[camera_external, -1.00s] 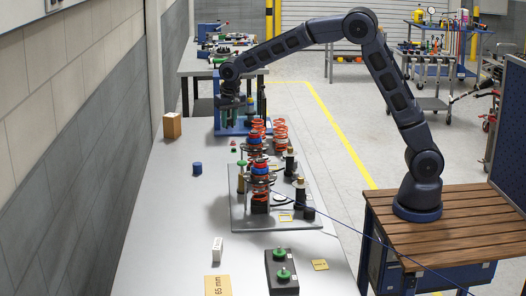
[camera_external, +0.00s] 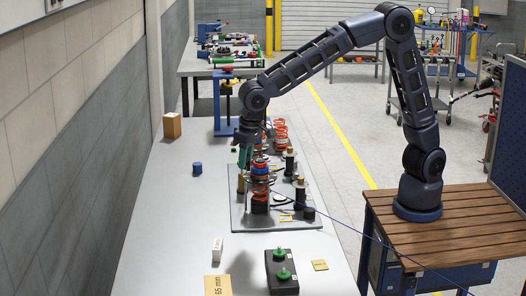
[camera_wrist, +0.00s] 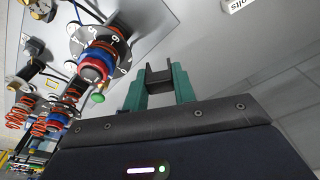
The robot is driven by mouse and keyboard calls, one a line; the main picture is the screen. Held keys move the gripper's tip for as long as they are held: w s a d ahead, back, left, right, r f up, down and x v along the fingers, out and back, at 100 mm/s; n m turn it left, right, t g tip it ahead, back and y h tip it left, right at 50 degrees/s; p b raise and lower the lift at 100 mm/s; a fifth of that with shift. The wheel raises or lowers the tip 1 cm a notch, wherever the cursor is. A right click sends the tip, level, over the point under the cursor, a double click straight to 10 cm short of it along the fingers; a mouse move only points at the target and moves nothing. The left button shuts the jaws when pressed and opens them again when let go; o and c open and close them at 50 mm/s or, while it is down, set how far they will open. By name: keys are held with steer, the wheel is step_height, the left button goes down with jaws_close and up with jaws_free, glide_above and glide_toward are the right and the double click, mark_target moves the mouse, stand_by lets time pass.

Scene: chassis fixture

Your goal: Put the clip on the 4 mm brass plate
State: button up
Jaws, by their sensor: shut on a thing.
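My gripper (camera_external: 244,158) hangs at the left side of the spring fixture in the external view. In the wrist view its green fingers (camera_wrist: 158,88) are shut on a dark U-shaped piece, seemingly the clip (camera_wrist: 159,72), held clear of the spring units. The clip cannot be made out in the external view. Small yellow plates show: one on the fixture's base (camera_external: 286,217) and one flat on the table (camera_external: 320,265). Their lettering is too small to read, so I cannot tell which is the 4 mm brass plate.
Spring units with red and blue collars (camera_external: 260,172) stand on the grey base plate (camera_external: 242,215). A black block with green knobs (camera_external: 281,270), a 65 mm card (camera_external: 217,285), a white block (camera_external: 217,245) and a blue cylinder (camera_external: 197,168) are around. The table's left side is mostly clear.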

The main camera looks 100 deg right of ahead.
steer(key=s+a+n, duration=0.2)
steer(key=s+a, duration=0.3)
steer(key=a, duration=0.3)
steer(key=s+a+n, duration=0.1)
steer(key=s+a, duration=0.4)
steer(key=a, duration=0.3)
steer(key=n+y, duration=0.1)
steer(key=n, duration=0.2)
glide_above(318, 264)
steer(key=f, duration=2)
steer(key=shift+s+a+f, duration=0.1)
steer(key=shift+s+f, duration=0.2)
steer(key=shift+f, duration=0.1)
steer(key=shift+f, duration=0.1)
steer(key=o, duration=0.9)
steer(key=shift+o, duration=0.2)
